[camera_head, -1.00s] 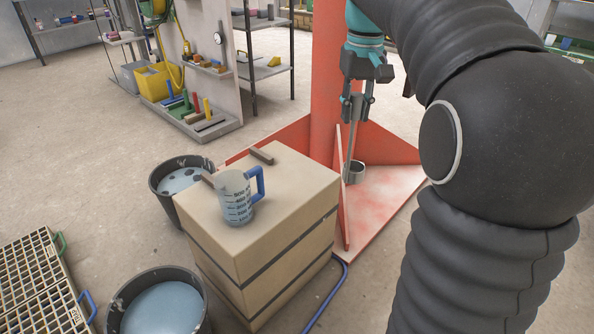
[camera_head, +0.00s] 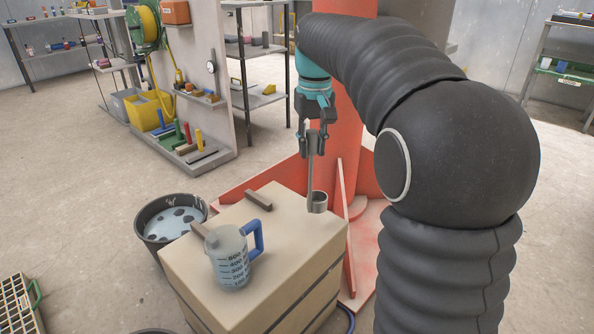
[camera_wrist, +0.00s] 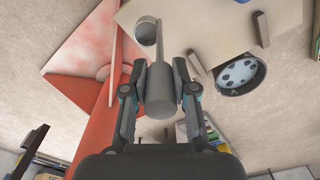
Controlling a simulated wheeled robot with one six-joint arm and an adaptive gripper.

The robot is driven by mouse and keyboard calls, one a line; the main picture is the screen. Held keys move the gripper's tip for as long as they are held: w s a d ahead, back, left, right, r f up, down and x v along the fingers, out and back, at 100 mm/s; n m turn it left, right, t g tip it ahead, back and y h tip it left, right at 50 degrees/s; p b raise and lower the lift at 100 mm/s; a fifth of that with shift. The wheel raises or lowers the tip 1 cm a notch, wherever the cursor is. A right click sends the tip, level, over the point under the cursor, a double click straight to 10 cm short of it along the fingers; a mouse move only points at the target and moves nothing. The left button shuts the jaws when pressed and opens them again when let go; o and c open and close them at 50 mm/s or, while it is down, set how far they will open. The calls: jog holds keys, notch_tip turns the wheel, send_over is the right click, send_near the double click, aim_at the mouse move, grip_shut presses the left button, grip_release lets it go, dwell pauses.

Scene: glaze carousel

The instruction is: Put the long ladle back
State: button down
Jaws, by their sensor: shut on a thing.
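My gripper (camera_head: 314,145) is shut on the upper end of the long ladle (camera_head: 310,182). The ladle hangs with its handle close to upright and its cup (camera_head: 319,202) at the bottom. In the head view the cup shows over the far right part of the block's top; I cannot tell whether it touches. In the wrist view the thick grey grip of the ladle (camera_wrist: 160,92) is between my fingers (camera_wrist: 160,90), and the cup (camera_wrist: 146,32) is beyond it.
A measuring jug (camera_head: 230,262) with a blue handle stands on the cardboard block (camera_head: 285,245). Two dark bars (camera_head: 258,200) lie near it. A bucket of pale liquid (camera_head: 170,222) stands to the left. An orange column and base (camera_head: 365,225) stand behind. Tool shelves are at the back left.

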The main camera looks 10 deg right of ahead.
jog(key=w+a+f+b, duration=0.1)
jog(key=w+a+f, duration=0.1)
jog(key=f, duration=0.4)
jog(key=shift+a+f, duration=0.15)
jog(key=shift+a, duration=0.35)
jog(key=shift+w+f+b, duration=0.1)
jog(key=shift+f+b, duration=0.05)
jog(key=shift+b, duration=0.15)
jog(key=c, duration=0.9)
grip_release()
jog(key=shift+s+r+p, duration=0.15)
jog(key=shift+r+p, duration=0.65)
jog(key=shift+r, duration=2.3)
jog(key=shift+s+r+p, duration=0.1)
jog(key=shift+r+p, duration=0.7)
jog(key=shift+r, duration=2.3)
